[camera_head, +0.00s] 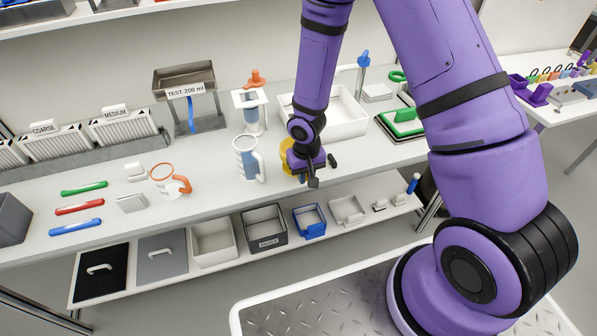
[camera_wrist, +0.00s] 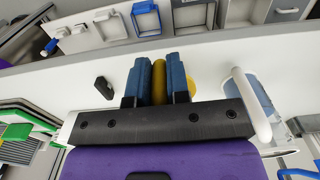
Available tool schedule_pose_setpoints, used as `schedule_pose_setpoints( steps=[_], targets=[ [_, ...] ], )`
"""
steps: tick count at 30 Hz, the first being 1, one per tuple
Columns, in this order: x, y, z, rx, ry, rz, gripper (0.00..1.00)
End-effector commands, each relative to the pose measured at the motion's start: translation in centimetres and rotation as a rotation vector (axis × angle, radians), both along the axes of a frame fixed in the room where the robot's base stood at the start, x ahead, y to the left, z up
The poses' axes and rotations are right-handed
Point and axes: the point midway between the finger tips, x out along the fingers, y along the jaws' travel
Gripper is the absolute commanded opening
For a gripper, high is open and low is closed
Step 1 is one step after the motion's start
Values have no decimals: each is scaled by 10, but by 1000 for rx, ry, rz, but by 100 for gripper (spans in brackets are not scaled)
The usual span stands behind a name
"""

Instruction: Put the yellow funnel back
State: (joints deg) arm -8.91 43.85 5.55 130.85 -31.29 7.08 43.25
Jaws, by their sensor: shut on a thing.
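The yellow funnel (camera_head: 286,157) shows in the head view mostly hidden behind my gripper (camera_head: 310,172), above the front part of the bench. In the wrist view a yellow part of the funnel (camera_wrist: 159,80) sits between the two blue finger pads of my gripper (camera_wrist: 159,74), which is shut on it. Another bit of yellow shows just right of the fingers. The funnel's full shape and whether it touches the bench are hidden.
A blue-marked jug (camera_head: 247,158) stands close left of my gripper. A white tray (camera_head: 345,124) and a stand with an orange-topped vessel (camera_head: 250,98) are behind. An orange-handled jug (camera_head: 170,181) is farther left. Bins line the lower shelf (camera_head: 203,275).

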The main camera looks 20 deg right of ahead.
Motion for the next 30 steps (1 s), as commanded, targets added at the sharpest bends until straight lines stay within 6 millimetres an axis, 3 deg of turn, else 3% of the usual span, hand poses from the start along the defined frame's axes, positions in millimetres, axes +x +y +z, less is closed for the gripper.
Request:
schedule_pose_setpoints(
  steps=[5,13,24,25,27,28,30],
  targets=[
    [-1,-1,-7,-1,2,1,0],
    [0,-8,-35,-1,1,-3,0],
    [0,-8,-38,-1,1,-3,0],
    [0,-8,-38,-1,1,-3,21],
    [0,-8,-38,0,0,-3,37],
    [0,-8,-38,0,0,-3,42],
    [0,-9,-38,0,0,-3,42]
  ],
)
